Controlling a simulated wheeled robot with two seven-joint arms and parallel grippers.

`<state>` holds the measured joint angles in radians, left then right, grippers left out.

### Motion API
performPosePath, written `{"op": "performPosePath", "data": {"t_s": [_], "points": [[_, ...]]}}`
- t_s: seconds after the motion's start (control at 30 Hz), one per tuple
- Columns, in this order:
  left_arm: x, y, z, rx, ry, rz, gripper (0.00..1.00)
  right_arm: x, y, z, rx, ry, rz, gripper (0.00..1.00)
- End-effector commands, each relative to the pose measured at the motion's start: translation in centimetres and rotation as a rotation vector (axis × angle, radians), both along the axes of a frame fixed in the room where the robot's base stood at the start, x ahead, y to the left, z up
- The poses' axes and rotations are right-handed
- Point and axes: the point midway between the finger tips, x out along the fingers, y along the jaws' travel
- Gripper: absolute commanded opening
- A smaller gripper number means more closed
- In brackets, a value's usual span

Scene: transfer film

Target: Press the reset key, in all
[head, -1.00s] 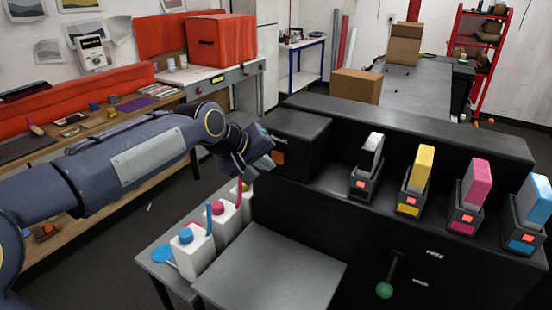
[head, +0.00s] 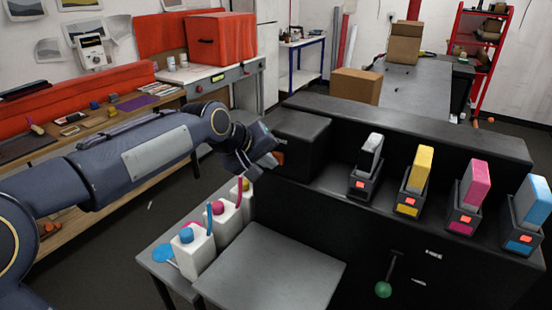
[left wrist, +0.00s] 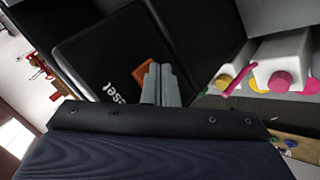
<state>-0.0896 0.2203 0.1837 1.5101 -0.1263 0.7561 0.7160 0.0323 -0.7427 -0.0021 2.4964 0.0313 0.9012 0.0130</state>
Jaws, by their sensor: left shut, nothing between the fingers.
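The reset key (head: 280,158) is a small orange square on the front of a black box (head: 302,136). In the left wrist view the key (left wrist: 143,72) sits on a dark face beside a white "reset" label (left wrist: 114,91). My left gripper (head: 274,146) is shut and empty, right in front of the key, and hides part of it in the head view. Its fingertips (left wrist: 158,68) overlap the key's edge in the left wrist view; I cannot tell whether they touch it. My right gripper is not in view.
Cartridges in grey, yellow (head: 419,172), magenta (head: 473,185) and cyan (head: 531,198) stand on the black machine, with orange squares on their holders. White bottles (head: 192,249) stand below my gripper. A lever with a green knob (head: 383,289) hangs on the machine's front.

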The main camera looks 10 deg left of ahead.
Motion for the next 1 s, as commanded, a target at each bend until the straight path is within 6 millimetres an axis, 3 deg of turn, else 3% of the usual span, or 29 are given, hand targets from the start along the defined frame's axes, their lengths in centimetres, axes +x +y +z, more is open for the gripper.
{"op": "performPosePath", "data": {"t_s": [0.67,1.0], "points": [[0.4,-0.1,0.0,0.000,-0.001,0.000,0.00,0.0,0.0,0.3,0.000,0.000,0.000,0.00],[-0.9,0.4,-0.1,0.000,-0.001,0.001,0.00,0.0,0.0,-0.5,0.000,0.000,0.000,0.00]]}}
